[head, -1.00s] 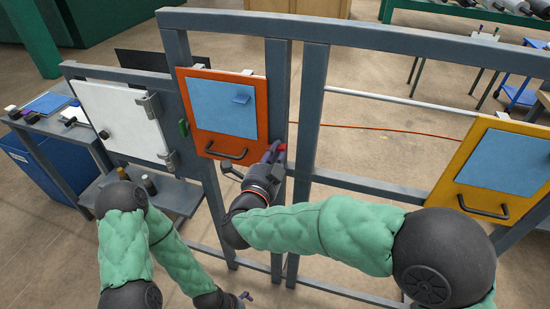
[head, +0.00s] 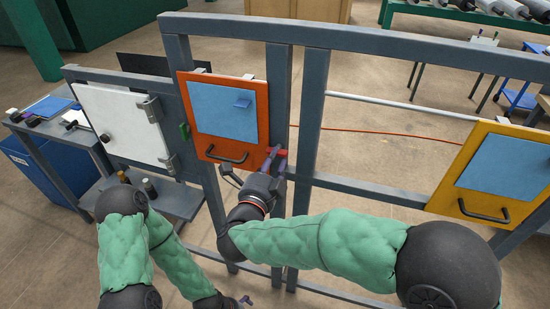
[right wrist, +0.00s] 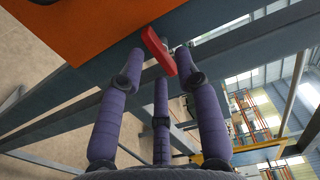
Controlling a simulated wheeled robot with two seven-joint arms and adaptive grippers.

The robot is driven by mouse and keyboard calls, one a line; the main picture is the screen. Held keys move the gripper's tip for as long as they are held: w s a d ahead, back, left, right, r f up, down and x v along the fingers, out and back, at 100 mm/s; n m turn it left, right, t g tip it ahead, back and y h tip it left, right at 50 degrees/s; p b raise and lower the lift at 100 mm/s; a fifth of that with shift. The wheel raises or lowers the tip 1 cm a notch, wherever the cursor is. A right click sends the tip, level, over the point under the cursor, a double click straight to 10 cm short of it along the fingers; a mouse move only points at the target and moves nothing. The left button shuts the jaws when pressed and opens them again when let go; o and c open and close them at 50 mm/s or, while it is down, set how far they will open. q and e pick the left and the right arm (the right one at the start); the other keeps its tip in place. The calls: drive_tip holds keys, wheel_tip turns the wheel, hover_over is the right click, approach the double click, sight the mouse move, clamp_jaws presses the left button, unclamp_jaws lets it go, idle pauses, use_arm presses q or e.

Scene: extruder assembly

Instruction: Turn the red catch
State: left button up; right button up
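The red catch (head: 277,152) sits at the lower right corner of the orange door panel, against the grey post. In the right wrist view the red catch (right wrist: 158,50) is a flat bar just beyond my fingertips. My right gripper (head: 279,159) is just below the catch. In the right wrist view its purple fingers (right wrist: 159,68) are spread, with nothing held between them; contact with the catch cannot be made out. My left gripper (head: 246,300) is low at the bottom of the head view, mostly hidden, with only small purple fingertips showing.
The orange door (head: 217,145) has a blue panel and a dark handle (head: 227,157). Grey frame bars (head: 304,150) stand around it. A white door (head: 122,122) is to the left and a yellow door (head: 462,195) to the right. A side table with small items stands at far left.

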drive_tip(key=shift+v, duration=2.15)
drive_tip(key=v, duration=1.2)
drive_tip(key=shift+d, duration=0.1)
drive_tip(key=w+d+f+n+g+y+p, duration=0.2)
drive_tip(key=w+f+n, duration=0.3)
drive_tip(key=w+f, duration=0.25)
drive_tip(key=w+d+f+n+g+y+p, duration=0.1)
drive_tip(key=w+d+f+n+y, duration=0.15)
drive_tip(key=w+f+n, duration=0.5)
wheel_tip(320, 180, down, 9)
drive_tip(key=s+d+g+y+p, duration=0.1)
drive_tip(key=s+d+g, duration=0.1)
drive_tip(key=g, duration=0.1)
drive_tip(key=s+d+f+n+g+y+p, duration=0.1)
drive_tip(key=s+d+f+n+g, duration=0.2)
drive_tip(key=f, duration=0.4)
drive_tip(key=s+d+f+n+g+y+p, duration=0.1)
drive_tip(key=s+d+f+g, duration=0.2)
drive_tip(key=s+f, duration=0.3)
drive_tip(key=s+d+f+n+g+y+p, duration=0.1)
drive_tip(key=s+f+g, duration=0.3)
drive_tip(key=s, duration=0.8)
drive_tip(key=shift+d+f+n+g+y, duration=0.3)
drive_tip(key=shift+d+f+n+y, duration=0.25)
drive_tip(key=shift+d, duration=0.1)
